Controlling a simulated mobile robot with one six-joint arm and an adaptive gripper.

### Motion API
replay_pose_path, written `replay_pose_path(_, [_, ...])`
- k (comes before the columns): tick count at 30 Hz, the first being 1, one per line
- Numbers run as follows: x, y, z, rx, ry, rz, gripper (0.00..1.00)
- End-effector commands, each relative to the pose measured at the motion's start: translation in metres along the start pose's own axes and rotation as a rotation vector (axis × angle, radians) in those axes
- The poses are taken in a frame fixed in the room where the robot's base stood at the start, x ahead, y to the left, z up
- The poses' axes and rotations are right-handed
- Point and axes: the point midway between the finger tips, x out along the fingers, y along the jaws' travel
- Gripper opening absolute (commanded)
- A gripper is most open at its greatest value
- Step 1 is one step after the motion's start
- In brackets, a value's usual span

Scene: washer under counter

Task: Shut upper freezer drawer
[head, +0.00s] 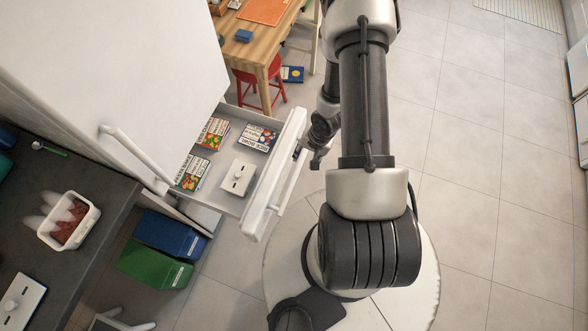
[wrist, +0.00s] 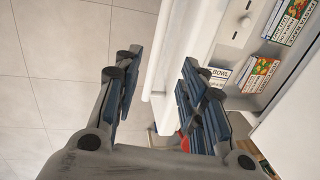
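The freezer drawer (head: 262,185) is pulled out from the white fridge-freezer (head: 130,60). Several printed food boxes (head: 257,137) and a white box with a small knob (head: 238,177) lie in it. Its white front also shows in the wrist view (wrist: 197,40), with a pale bar handle (wrist: 158,75) along it. My gripper (head: 314,152) is at the outer side of the drawer front, close to the handle. In the wrist view my gripper (wrist: 160,95) is open, its dark fingers apart with the handle seen between them. I cannot tell whether they touch it.
A dark counter (head: 95,225) with a white tub (head: 68,220) stands at the left. Blue (head: 172,234) and green (head: 153,265) bins stand on the floor beneath. A wooden table (head: 262,40) and red stool (head: 259,88) are behind. The tiled floor at right is clear.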

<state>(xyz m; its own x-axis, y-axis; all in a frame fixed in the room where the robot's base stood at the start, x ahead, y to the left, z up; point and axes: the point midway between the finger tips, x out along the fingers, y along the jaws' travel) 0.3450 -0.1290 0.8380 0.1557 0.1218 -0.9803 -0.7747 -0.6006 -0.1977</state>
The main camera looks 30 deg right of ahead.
Motion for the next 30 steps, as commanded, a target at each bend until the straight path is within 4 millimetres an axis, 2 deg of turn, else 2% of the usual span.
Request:
replay_pose_path(15, [0.107, 0.001, 0.001, -0.004, -0.002, 0.003, 0.38])
replay_pose_path(21, [0.144, 0.001, 0.001, -0.003, -0.001, 0.002, 0.38])
replay_pose_path(25, [0.159, 0.001, 0.001, -0.004, -0.001, 0.002, 0.38])
replay_pose_path(30, [0.168, 0.000, 0.000, -0.004, 0.001, 0.002, 0.38])
